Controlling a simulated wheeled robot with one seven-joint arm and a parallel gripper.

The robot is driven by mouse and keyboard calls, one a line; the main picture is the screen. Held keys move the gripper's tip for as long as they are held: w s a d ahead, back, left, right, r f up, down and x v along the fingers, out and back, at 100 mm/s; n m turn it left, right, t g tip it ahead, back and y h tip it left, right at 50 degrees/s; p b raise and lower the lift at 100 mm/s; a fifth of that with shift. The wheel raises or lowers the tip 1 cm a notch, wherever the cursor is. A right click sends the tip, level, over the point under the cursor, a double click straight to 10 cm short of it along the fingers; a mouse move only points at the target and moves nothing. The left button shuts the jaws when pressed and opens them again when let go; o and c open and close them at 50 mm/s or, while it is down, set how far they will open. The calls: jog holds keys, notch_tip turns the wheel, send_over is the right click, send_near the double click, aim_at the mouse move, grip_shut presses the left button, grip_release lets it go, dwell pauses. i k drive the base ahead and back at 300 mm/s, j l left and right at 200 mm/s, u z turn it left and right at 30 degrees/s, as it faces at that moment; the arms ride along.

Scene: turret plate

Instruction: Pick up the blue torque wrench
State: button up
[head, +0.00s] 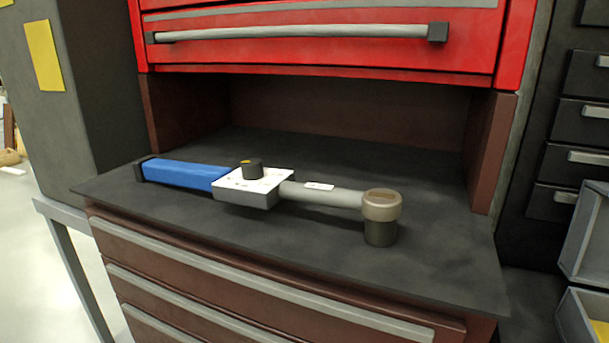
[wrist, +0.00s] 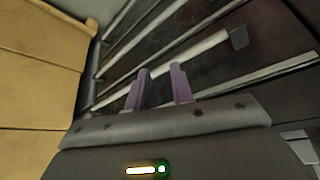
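The torque wrench lies on the dark top of a red drawer cabinet in the head view. Its blue handle (head: 184,174) points left. A white box with a black knob (head: 252,185) sits mid-length, and a grey shaft runs right to a brown-grey round head (head: 381,216). The wrench does not show in the wrist view. My gripper (wrist: 161,72) shows only in the wrist view. Its two purple fingers stand apart with nothing between them, facing drawer fronts with long pale handles.
The wrench's dark worktop (head: 440,265) has an upper red drawer (head: 300,50) above its back and side walls beside the recess. Dark small drawers (head: 585,110) and grey bins (head: 588,240) stand at right. A tan panelled surface (wrist: 45,65) fills the wrist view's left.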

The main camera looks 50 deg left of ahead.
aim_at(381, 207)
jog(key=u, duration=2.5)
jog(key=k, duration=0.05)
